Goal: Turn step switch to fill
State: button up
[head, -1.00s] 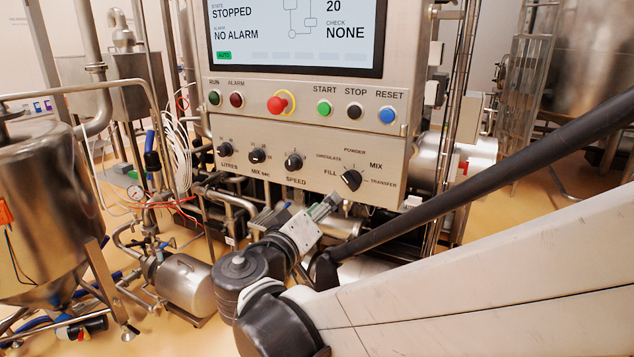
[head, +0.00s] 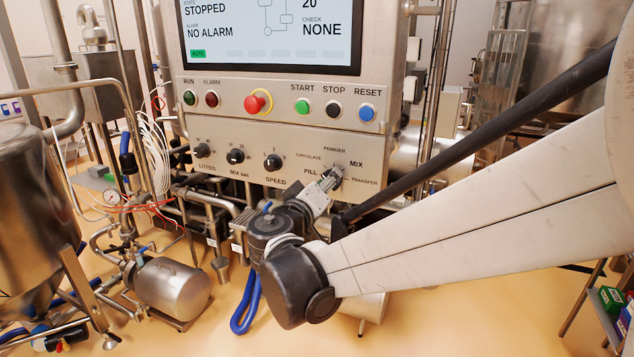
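The step switch (head: 337,172) is a black knob at the right of the lower control panel. The labels FILL, CIRCULATE, POWDER, MIX and TRANSFER surround it, with FILL (head: 310,171) to its left. My gripper (head: 329,181) is at the knob from the lower left, and its fingertips overlap it in the picture. The gripper covers part of the knob, so I cannot tell which label it points to. I cannot tell whether the fingers touch it or how far they are open.
Three other black knobs, including the speed knob (head: 273,162), sit left on the same panel. Above are a red emergency stop button (head: 258,102), a green start button (head: 302,106) and the screen (head: 270,30), reading STOPPED. A steel hopper (head: 35,200) and pipes stand at the left.

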grip_shut()
jog(key=shift+n, duration=0.3)
jog(key=shift+f+n+b, duration=0.15)
jog(key=shift+n+b, duration=1.65)
jog(key=shift+n, duration=2.4)
grip_release()
